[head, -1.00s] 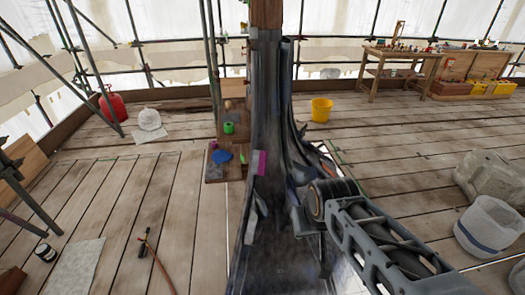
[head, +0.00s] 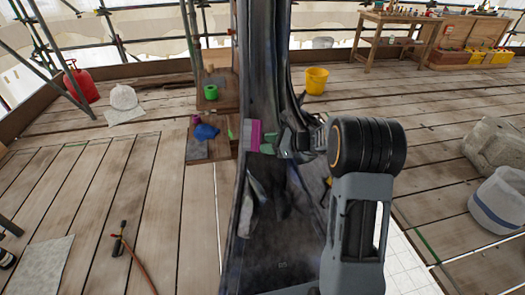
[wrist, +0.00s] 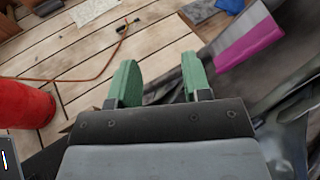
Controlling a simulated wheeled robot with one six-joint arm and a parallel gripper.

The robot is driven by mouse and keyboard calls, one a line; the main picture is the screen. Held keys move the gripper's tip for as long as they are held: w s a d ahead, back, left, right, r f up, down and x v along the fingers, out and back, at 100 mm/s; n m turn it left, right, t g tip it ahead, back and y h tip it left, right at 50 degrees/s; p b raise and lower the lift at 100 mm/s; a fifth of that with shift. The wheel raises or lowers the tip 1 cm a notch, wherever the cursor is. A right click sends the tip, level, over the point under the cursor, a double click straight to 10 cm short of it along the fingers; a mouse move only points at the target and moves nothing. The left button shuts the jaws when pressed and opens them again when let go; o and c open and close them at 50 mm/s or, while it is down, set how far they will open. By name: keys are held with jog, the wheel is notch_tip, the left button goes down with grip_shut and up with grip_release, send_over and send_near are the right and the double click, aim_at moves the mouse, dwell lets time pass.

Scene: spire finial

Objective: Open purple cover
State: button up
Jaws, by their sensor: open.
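The purple cover (head: 253,135) is a small upright magenta panel on the side of the dark spire base (head: 265,80). It also shows at the upper right of the wrist view (wrist: 250,46), beside a grey plate. My gripper (head: 278,145) is just right of the cover in the head view, its green fingers pointing toward it. In the wrist view my gripper (wrist: 160,65) has its two green fingers apart with nothing between them, and the cover lies to the right of both. Whether a fingertip touches the cover cannot be told.
A small wooden shelf (head: 197,152) with blue, purple and green items stands left of the spire. A yellow bucket (head: 316,80) is behind it on the right. A red container (wrist: 22,105) is at the wrist view's left.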

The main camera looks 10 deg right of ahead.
jog(key=w+d+f+m+t+h+b, duration=0.1)
jog(key=w+d+f+m+t+b, duration=0.4)
jog(key=w+d+f+m, duration=0.5)
jog(key=t+b, duration=0.2)
send_near(252, 136)
jog(key=w+a, duration=0.1)
jog(key=w, duration=0.4)
jog(key=shift+w+a+r, duration=0.4)
jog(key=shift+w+a, duration=0.05)
jog(key=shift+w, duration=0.1)
grip_shut()
